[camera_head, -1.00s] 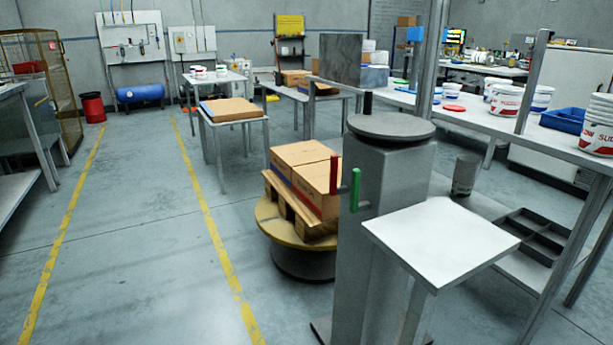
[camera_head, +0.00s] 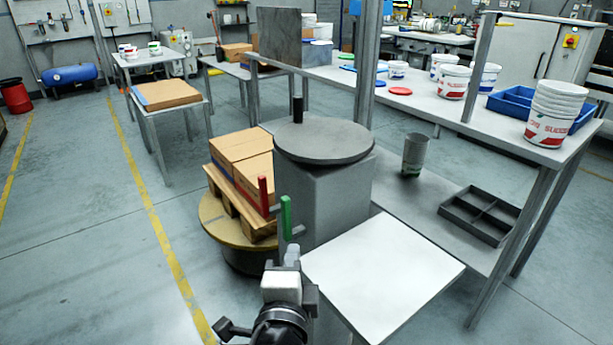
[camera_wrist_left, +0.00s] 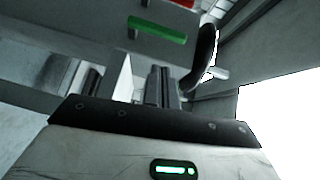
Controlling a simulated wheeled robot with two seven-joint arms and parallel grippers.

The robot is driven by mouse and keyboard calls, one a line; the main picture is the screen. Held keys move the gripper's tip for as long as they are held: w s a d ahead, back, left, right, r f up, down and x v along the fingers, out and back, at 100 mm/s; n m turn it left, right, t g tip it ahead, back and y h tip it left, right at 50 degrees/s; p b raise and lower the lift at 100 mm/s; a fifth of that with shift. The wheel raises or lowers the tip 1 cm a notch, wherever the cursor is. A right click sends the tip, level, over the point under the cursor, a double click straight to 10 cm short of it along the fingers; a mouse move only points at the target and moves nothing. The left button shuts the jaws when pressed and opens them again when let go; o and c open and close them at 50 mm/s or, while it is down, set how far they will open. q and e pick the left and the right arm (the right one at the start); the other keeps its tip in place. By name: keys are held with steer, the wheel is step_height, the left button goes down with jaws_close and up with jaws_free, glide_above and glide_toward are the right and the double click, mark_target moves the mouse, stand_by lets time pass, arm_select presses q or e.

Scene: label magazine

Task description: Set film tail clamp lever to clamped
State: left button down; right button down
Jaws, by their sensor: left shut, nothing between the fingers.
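A grey column (camera_head: 320,195) with a round grey top carries two upright handles on its left side, one red (camera_head: 263,196) and one green (camera_head: 286,217). I cannot tell which is the film tail clamp lever. The wrist view also shows the green handle (camera_wrist_left: 157,30) and part of the red one (camera_wrist_left: 180,3). My left gripper (camera_head: 292,254) is shut and empty, just below the green handle in the head view, apparently apart from it. Its closed fingers (camera_wrist_left: 162,80) show in the wrist view. My right gripper is not in view.
A white tabletop (camera_head: 385,270) stands close right of the column. Boxes on a pallet (camera_head: 240,160) sit on a round turntable (camera_head: 222,232) behind left. A bench with tubs (camera_head: 453,80) and a lower shelf with a divided tray (camera_head: 478,215) lie right. The floor at left is clear.

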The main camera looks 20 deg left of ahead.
arm_select(q)
steer(key=shift+w+r+m+t, duration=0.15)
steer(key=shift+r+t, duration=0.05)
steer(key=shift+r, duration=0.35)
steer(key=shift+w+r+m+t, duration=0.15)
steer(key=shift+r+t, duration=0.05)
steer(key=shift+r, duration=0.35)
steer(key=x, duration=1)
steer(key=shift+a, duration=0.25)
steer(key=shift+f, duration=0.1)
